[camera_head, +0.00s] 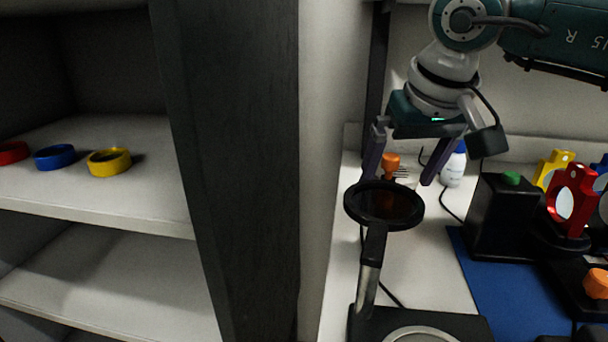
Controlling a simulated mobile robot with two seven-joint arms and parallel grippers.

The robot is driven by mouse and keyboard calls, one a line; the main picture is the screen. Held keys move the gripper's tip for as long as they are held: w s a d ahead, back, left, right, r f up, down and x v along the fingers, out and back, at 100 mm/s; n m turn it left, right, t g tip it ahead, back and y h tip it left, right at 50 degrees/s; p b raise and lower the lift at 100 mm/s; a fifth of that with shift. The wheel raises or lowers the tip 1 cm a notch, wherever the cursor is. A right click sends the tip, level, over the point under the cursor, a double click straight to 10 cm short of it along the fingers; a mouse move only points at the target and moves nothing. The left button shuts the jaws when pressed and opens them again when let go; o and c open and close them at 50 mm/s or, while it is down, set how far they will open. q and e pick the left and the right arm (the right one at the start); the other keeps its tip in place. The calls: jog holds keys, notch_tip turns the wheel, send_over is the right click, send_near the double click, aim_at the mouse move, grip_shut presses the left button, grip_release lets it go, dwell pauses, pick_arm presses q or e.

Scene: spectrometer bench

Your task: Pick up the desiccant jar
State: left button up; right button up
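My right gripper (400,176) points down over the white bench, its two dark fingers spread wide and apart. A small orange-topped object (390,161) shows between the fingers in the picture; its lower part is hidden behind a black ring-shaped holder (415,222). I cannot tell if it is the desiccant jar, nor whether it lies between the fingers in depth. A white bottle with a blue cap (452,170) stands to the right of the fingers. No other clear jar shows. My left gripper is not in view.
The ring holder stands on a black base (380,325) in front of the gripper. A black box with a green button (501,215), yellow (552,165) and red (573,195) optic mounts and a blue mat (495,285) are right. A dark post (240,180) and shelf (130,205) are left.

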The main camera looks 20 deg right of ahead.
jog(key=shift+x, duration=1.25)
jog(key=shift+a, duration=0.1)
jog(key=c, duration=1.4)
jog(key=shift+r, duration=0.1)
notch_tip(320, 180, up, 10)
jog(key=shift+f, duration=0.25)
jog(key=shift+r, duration=0.35)
jog(key=s+a+r+n+p, duration=0.1)
jog(key=s+a+r+p, duration=0.3)
jog(key=r+p, duration=0.25)
jog(key=s+a+r+n+y+p, duration=0.1)
jog(key=s+a+r+p, duration=0.2)
jog(key=s+r+p, duration=0.35)
jog(key=s+a+r+n+p, duration=0.1)
jog(key=s+a+r+p, duration=0.25)
jog(key=r, duration=0.55)
notch_tip(320, 180, up, 35)
jog(key=w+p, duration=0.1)
jog(key=p, duration=3.5)
jog(key=shift+a+r, duration=0.2)
jog(key=shift+a, duration=0.15)
